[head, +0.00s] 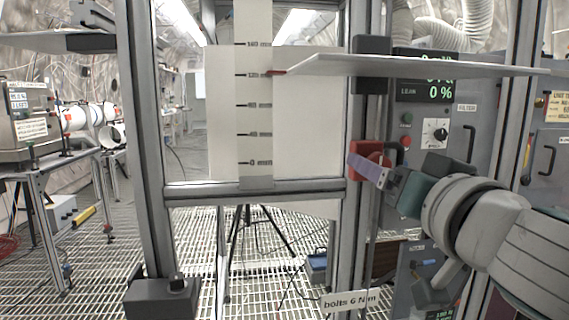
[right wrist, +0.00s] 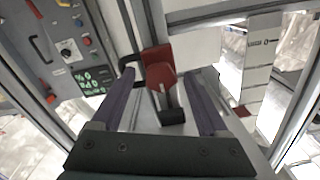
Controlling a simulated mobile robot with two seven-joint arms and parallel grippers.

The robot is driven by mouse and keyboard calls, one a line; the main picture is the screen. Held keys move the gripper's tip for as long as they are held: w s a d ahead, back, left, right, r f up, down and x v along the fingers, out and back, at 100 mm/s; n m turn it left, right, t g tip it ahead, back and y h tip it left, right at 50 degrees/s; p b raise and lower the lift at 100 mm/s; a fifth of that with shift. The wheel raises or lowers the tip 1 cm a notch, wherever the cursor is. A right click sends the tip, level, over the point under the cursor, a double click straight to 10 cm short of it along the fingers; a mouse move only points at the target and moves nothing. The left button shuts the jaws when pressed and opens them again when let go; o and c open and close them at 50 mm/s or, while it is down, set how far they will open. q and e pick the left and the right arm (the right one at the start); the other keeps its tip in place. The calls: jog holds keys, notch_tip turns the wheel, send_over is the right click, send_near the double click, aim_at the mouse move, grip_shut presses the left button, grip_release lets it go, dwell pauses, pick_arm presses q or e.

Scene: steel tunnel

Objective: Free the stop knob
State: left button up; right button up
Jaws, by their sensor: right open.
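A red part, which looks like the stop knob (head: 365,149), sits on the right upright of the metal frame. In the right wrist view the red knob (right wrist: 160,75) has a block-like top and a narrower lower part by a black piece (right wrist: 172,116). My right gripper (head: 366,171) reaches in from the right, its purple finger overlapping the knob in the head view. In the right wrist view the gripper (right wrist: 161,80) is open, its two purple fingers on either side of the knob with gaps between. I cannot tell how deep the knob lies between them. My left gripper is not in view.
A white scale (head: 254,120) marked in mm stands in the frame, with a red pointer (head: 276,73) near 120. A thin pale plate (head: 420,66) juts out above my right arm. A grey control panel (head: 463,115) with a dial stands behind. A dark box (head: 161,299) is at lower left.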

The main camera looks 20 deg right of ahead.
jog(key=shift+w, duration=0.15)
jog(key=shift+c, duration=0.3)
grip_shut()
dwell(0.3)
